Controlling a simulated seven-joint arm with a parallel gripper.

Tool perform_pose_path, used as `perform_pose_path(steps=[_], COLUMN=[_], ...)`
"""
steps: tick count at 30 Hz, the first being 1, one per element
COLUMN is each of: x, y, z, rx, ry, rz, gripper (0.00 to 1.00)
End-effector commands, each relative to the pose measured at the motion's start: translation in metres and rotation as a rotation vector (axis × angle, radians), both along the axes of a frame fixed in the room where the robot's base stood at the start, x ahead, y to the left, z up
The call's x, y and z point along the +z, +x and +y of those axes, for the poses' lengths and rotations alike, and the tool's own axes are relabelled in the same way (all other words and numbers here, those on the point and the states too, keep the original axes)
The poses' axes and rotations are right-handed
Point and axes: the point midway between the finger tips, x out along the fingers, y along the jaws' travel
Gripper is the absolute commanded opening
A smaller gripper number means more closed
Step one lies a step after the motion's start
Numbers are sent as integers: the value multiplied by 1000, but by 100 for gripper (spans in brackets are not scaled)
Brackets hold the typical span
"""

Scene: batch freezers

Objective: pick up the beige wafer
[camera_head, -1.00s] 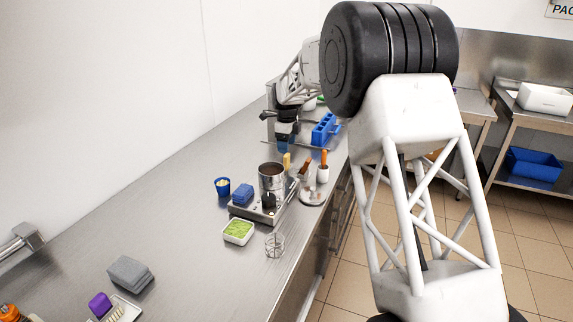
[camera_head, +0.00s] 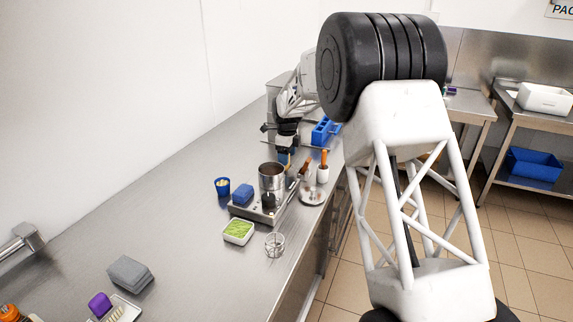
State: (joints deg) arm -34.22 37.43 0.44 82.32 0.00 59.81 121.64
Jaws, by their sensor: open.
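I cannot pick out the beige wafer for certain. A small pale-yellow piece (camera_head: 291,169) shows just behind the steel pot, mostly hidden now. My gripper (camera_head: 286,156) is at the far part of the counter, pointing down, above and behind the steel pot (camera_head: 271,178). It is open; its fingertips are small and partly hidden, and I see nothing held. Pale strips also lie on a small tray (camera_head: 128,307) at the lower left edge.
The pot stands on a flat metal device (camera_head: 243,209) with a blue block (camera_head: 242,193). Nearby are a blue cup (camera_head: 222,186), a white dish with green contents (camera_head: 238,231), a wire stand (camera_head: 275,243) and a white holder (camera_head: 323,174). A blue rack (camera_head: 325,131) stands beyond. The left counter is mostly clear.

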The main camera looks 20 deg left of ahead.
Motion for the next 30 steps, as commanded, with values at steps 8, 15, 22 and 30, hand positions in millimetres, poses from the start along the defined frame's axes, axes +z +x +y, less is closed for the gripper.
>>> perform_pose_path(steps=[8, 15, 22, 30], x=[-25, -27, -27, -27], y=[0, 0, 0, 0], z=[0, 0, 0, 0], rx=[0, 0, 0, 0], ry=[0, 0, 0, 0], rz=[-1, -1, -1, -1], gripper=[68, 68, 68, 45])
